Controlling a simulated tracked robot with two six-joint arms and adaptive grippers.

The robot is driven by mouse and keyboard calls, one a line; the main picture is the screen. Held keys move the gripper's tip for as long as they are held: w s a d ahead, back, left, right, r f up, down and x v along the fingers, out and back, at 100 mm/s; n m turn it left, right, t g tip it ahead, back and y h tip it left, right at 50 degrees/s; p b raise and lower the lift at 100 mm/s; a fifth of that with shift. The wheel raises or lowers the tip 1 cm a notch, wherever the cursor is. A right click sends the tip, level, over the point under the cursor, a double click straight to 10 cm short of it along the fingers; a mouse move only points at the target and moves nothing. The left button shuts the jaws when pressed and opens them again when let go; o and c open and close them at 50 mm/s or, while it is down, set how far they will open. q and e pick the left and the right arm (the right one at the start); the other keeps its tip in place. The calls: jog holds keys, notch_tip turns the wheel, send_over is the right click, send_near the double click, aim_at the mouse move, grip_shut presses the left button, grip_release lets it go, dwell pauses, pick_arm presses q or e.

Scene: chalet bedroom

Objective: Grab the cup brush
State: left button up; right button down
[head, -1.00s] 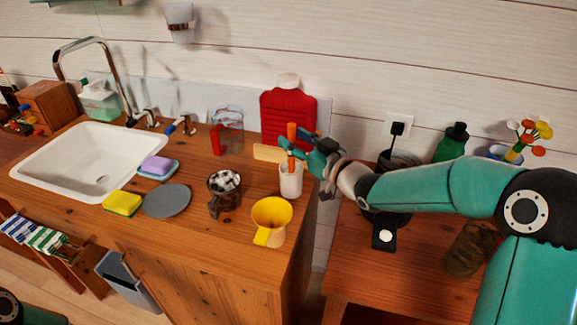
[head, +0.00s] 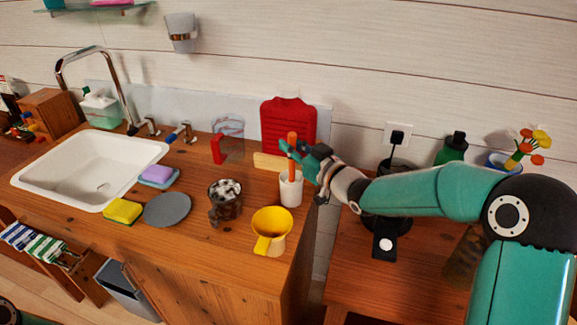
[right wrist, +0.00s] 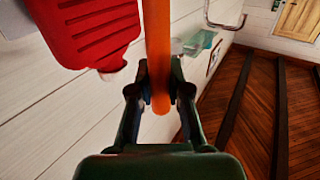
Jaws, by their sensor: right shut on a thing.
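The cup brush shows as an upright orange handle (head: 292,138) standing in a white cup (head: 291,190) near the right end of the wooden counter. Its lower end is hidden inside the cup. My right gripper (head: 291,149) reaches in from the right and is shut on the handle above the cup rim. In the right wrist view the orange handle (right wrist: 158,45) runs between the two dark fingers (right wrist: 160,98), which press on it from both sides. My left gripper is not in view.
A red board (head: 288,122) stands behind the cup. A grey plate (head: 167,210), sponges and a white sink (head: 88,178) lie further left.

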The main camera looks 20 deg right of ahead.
jog(key=shift+r, duration=0.1)
jog(key=shift+r, duration=0.85)
notch_tip(320, 180, up, 10)
jog(key=shift+r+p, duration=0.1)
jog(key=shift+p, duration=0.6)
notch_tip(320, 180, up, 8)
jog(key=p, duration=0.3)
